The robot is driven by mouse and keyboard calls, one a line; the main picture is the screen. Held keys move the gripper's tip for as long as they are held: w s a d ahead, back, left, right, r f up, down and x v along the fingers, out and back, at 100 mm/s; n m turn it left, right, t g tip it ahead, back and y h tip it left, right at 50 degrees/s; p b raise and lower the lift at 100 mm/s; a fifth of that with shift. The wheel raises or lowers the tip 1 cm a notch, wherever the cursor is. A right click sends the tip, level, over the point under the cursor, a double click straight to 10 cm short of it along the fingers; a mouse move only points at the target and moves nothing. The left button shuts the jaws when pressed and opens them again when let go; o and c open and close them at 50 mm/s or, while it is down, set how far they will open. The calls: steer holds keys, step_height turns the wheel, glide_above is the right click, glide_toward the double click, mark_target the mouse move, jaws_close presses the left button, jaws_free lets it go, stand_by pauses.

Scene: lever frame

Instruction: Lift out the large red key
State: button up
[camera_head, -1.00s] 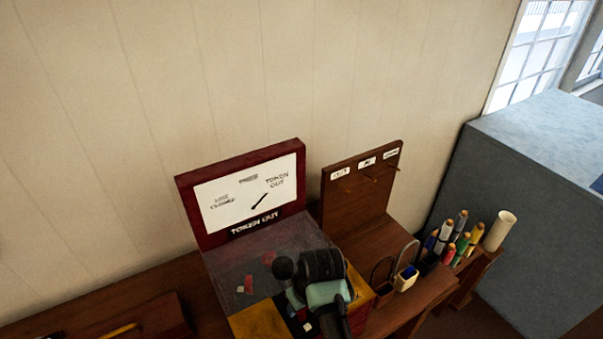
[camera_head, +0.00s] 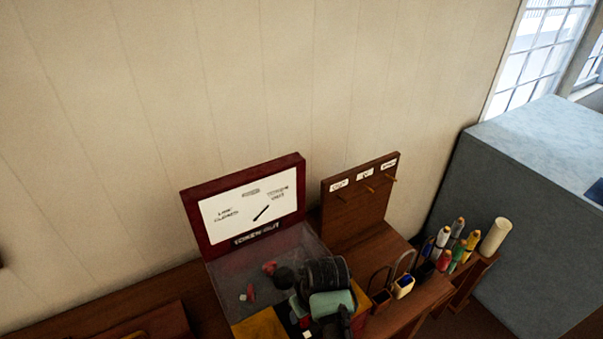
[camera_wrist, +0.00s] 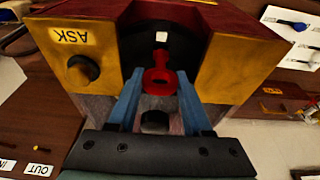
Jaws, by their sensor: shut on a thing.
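The large red key (camera_wrist: 158,78) shows in the wrist view, with a ring-shaped head and a stem reaching into a dark round recess (camera_wrist: 133,42) in the red and yellow machine. My gripper (camera_wrist: 160,88) is shut on the key, its blue fingers on either side of the head. In the head view my gripper and wrist cover the machine's front, so the key cannot be told there. The machine's upright dial panel (camera_head: 222,208) has its needle toward the upper right and a "TOKEN OUT" sign below.
A yellow plate with a black knob (camera_wrist: 83,69) marked "ASK" is beside the recess. A wooden hook board (camera_head: 350,212) stands right of the machine. Several bottles or markers (camera_head: 443,238) and a pale cylinder (camera_head: 495,236) stand farther right. A wall is behind.

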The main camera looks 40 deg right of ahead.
steer(key=s+r+p, duration=0.1)
steer(key=r+p, duration=0.1)
steer(key=s+r+p, duration=0.1)
steer(key=s+p, duration=0.1)
steer(key=shift+s+a+r+p, duration=0.1)
steer(key=shift+a+r+p, duration=0.25)
steer(key=shift+a+p, duration=0.05)
